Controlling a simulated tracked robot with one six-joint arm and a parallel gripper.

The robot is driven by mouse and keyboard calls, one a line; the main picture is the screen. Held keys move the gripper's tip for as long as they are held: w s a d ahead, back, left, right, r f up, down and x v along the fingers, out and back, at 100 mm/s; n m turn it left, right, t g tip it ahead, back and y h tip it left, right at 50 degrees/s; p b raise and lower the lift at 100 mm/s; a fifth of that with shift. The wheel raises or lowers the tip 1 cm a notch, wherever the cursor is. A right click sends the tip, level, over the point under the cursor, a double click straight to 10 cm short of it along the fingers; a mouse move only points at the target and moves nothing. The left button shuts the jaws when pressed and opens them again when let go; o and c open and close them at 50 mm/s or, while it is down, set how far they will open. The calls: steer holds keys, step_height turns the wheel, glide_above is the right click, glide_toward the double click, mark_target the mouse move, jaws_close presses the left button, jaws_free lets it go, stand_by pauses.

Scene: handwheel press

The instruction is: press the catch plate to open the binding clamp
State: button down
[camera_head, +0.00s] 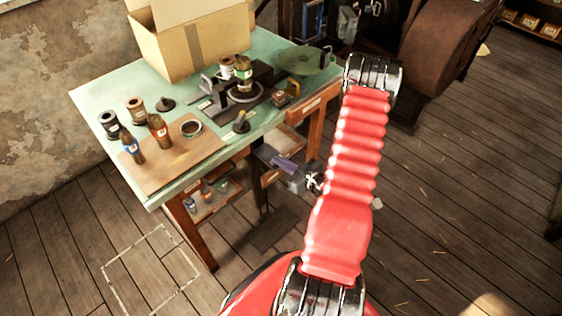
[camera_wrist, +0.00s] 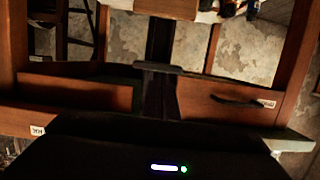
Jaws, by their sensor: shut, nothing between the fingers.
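My gripper (camera_wrist: 158,70) shows in the wrist view as a dark narrow shape in the middle, shut and empty. It points at the wooden drawer fronts and frame of the bench, apart from anything on the top as far as I can see. In the head view my red arm reaches up past the bench's right end, and the gripper itself is hidden. A dark device with a grey ring (camera_head: 243,93) stands on the bench top, with small metal parts around it. I cannot tell which part is the catch plate or the binding clamp.
The green-topped bench (camera_head: 95,92) carries an open cardboard box (camera_head: 175,48), bottles (camera_head: 158,130), spools and a round green dish (camera_head: 306,62). A drawer front (camera_wrist: 225,103) with a dark handle shows in the wrist view. A large brown drum (camera_head: 440,55) stands behind right. The right floor is mostly clear.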

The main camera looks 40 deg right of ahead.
steer(key=shift+f, duration=0.1)
steer(key=shift+f, duration=1.5)
steer(key=shift+s, duration=0.1)
steer(key=shift+r, duration=0.75)
step_height(320, 180, up, 3)
steer(key=v, duration=0.9)
steer(key=shift+s, duration=0.4)
steer(key=shift+r, duration=0.1)
